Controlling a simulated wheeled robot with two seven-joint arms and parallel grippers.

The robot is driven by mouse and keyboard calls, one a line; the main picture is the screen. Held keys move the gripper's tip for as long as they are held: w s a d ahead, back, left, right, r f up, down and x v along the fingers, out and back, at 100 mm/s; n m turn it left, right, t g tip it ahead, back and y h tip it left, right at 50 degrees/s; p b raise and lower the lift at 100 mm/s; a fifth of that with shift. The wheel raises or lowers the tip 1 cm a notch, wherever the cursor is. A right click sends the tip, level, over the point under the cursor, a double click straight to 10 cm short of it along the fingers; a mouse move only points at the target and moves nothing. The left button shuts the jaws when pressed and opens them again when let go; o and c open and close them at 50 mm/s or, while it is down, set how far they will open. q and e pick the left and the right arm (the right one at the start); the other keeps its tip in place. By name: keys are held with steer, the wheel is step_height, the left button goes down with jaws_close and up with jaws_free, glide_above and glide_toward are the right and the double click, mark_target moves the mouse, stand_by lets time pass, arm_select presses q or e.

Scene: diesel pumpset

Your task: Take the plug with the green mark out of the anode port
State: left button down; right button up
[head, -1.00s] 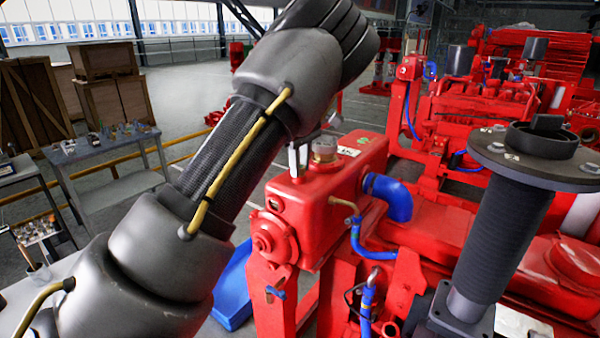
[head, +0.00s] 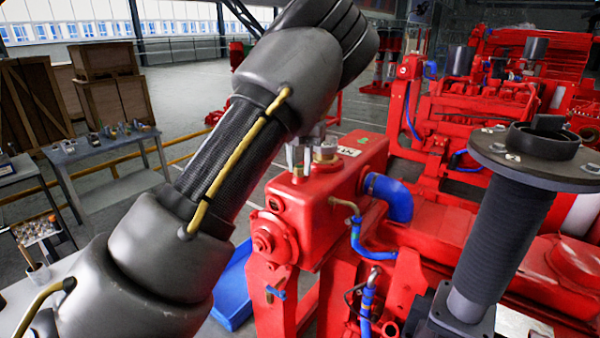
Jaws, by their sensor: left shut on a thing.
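My left arm comes in from the left and ends above the red tank (head: 330,205) at the front of the pumpset. The tips of my left gripper (head: 300,157) show just below the grey wrist, at the tank's top left. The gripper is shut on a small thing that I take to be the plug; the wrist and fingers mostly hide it. My right gripper is out of view.
A blue hose elbow (head: 390,197) leaves the tank's right side. A tall black ribbed cylinder (head: 503,235) with a flanged top stands at the right. A grey table (head: 105,145) with small items is at the left. A blue tray (head: 233,288) lies below the arm.

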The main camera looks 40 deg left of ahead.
arm_select(q)
steer(key=n, duration=0.2)
steer(key=shift+n, duration=0.4)
steer(key=n, duration=0.4)
steer(key=shift+n, duration=0.3)
steer(key=n, duration=0.3)
steer(key=shift+n, duration=0.4)
steer(key=n, duration=0.3)
steer(key=shift+n, duration=0.4)
steer(key=n, duration=0.5)
steer(key=shift+n, duration=0.4)
steer(key=n, duration=0.6)
steer(key=c, duration=1.3)
jaws_free()
steer(key=shift+d, duration=0.15)
steer(key=shift+o, duration=0.2)
